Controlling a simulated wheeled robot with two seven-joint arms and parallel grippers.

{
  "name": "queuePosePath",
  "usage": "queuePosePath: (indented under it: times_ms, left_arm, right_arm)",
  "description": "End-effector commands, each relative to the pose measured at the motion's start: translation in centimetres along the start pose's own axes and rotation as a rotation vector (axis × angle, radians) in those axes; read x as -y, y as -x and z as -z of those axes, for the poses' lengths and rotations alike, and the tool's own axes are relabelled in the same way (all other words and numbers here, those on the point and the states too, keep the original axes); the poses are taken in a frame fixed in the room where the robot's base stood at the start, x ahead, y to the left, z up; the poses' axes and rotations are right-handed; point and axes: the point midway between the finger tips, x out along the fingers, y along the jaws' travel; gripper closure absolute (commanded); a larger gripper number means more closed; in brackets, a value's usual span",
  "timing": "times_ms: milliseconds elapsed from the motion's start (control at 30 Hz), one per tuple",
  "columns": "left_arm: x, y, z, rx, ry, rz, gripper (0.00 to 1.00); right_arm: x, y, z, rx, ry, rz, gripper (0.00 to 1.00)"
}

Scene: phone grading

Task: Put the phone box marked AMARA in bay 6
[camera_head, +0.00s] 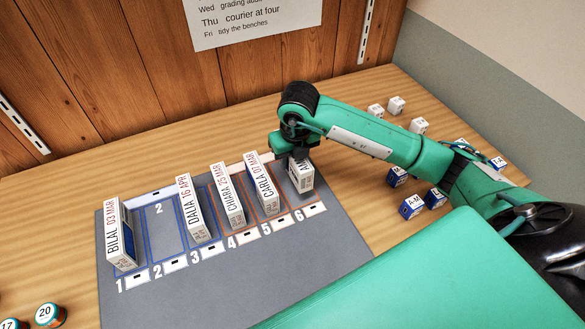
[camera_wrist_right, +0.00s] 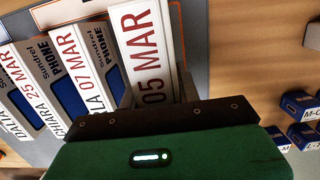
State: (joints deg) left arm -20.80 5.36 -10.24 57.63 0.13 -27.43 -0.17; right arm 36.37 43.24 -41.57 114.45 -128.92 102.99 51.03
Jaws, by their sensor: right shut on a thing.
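The white phone box whose visible letters read "AMA" (camera_head: 302,177) stands upright at bay 6, the rightmost bay of the grey mat (camera_head: 331,240). The rest of its name is hidden by my right gripper (camera_head: 296,152), which is shut on its top from above. In the right wrist view, the held box (camera_wrist_right: 150,50) shows "05 MAR" in red between my gripper's fingers (camera_wrist_right: 158,98). The box's foot lies just behind the white label of bay 6 (camera_head: 315,209). I cannot tell whether it rests on the mat. My left gripper is not in view.
Boxes marked BILAL (camera_head: 121,236), DALIA (camera_head: 194,210), CHIARA (camera_head: 227,196) and CARLA (camera_head: 263,186) stand in bays 1, 3, 4 and 5. Bay 2 (camera_head: 160,230) is empty. Several small blue-and-white boxes (camera_head: 411,207) lie right of the mat. Round jars (camera_head: 49,315) stand at front left.

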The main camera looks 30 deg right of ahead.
Motion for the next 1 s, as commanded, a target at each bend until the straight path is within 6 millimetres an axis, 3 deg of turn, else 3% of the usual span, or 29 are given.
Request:
queuePosePath:
  times_ms: [167, 400, 667, 867, 900, 1000]
  left_arm:
    - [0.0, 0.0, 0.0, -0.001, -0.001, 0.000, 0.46]
    - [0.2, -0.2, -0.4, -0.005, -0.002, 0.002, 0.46]
    - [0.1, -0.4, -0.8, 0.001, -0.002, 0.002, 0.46]
    - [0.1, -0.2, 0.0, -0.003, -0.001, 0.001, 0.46]
    - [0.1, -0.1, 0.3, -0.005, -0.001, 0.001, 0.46]
    - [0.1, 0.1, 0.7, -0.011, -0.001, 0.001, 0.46]
  right_arm:
    - [0.0, -1.2, 0.2, -0.001, -0.001, 0.000, 0.98]
    - [0.0, -4.4, 0.7, 0.000, 0.000, 0.000, 0.98]
    - [0.0, -4.6, 0.7, 0.002, 0.000, 0.000, 0.98]
    - [0.0, -4.8, 0.7, 0.002, 0.000, 0.000, 0.98]
    - [0.0, -4.8, 0.7, 0.001, 0.000, 0.000, 0.62]
    - [0.0, -4.8, 0.7, 0.001, 0.000, 0.000, 0.46]
